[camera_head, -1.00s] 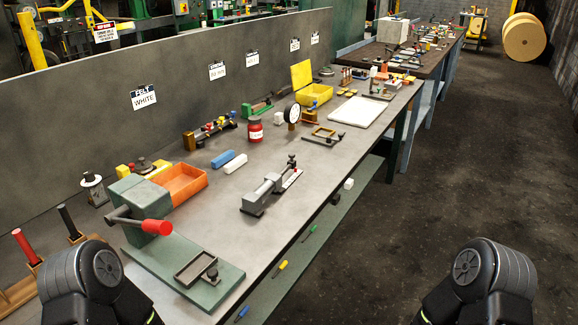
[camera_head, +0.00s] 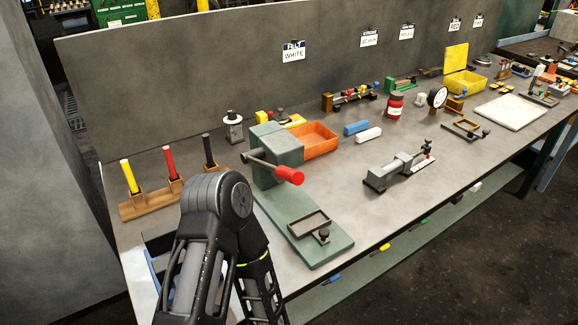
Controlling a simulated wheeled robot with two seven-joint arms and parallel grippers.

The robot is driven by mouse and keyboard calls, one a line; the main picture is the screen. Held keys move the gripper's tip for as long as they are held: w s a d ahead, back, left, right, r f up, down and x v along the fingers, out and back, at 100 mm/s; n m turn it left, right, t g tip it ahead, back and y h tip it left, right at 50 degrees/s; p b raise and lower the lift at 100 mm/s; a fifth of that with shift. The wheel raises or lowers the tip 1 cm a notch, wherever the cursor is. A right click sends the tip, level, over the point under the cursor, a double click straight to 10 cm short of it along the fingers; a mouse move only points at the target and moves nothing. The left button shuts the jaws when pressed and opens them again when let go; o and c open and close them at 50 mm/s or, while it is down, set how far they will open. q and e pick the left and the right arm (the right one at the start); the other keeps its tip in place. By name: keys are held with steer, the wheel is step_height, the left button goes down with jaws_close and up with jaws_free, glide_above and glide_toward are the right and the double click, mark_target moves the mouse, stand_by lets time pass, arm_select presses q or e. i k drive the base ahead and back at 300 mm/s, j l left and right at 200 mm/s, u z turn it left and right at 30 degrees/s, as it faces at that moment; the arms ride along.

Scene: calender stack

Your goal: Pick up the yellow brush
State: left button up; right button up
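The yellow brush (camera_head: 129,177) stands upright at the left end of a wooden holder (camera_head: 152,207) on the left part of the workbench. Only its yellow handle shows clearly; its lower end is hidden in the holder. A red-handled brush (camera_head: 169,163) and a black-handled one (camera_head: 209,151) stand beside it. My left arm rises in front of the bench, to the right of and nearer than the yellow brush. Neither of my grippers can be made out.
A green press (camera_head: 275,150) with a red-knobbed lever stands right of the holder. Behind are an orange tray (camera_head: 317,139) and a grey-white spool (camera_head: 233,127). A tall grey panel (camera_head: 190,90) closes the back. Bare bench top (camera_head: 345,190) lies right of the press.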

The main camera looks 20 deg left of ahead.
mark_target(125, 165)
steer(key=k, duration=0.2)
steer(key=u, duration=0.75)
steer(key=i+l+u, duration=0.15)
steer(key=u, duration=1)
steer(key=j, duration=0.45)
steer(key=i+j+u, duration=0.1)
steer(key=j, duration=0.35)
steer(key=i+j, duration=0.1)
steer(key=j, duration=0.4)
steer(key=i+j+u, duration=0.1)
steer(key=i, duration=0.25)
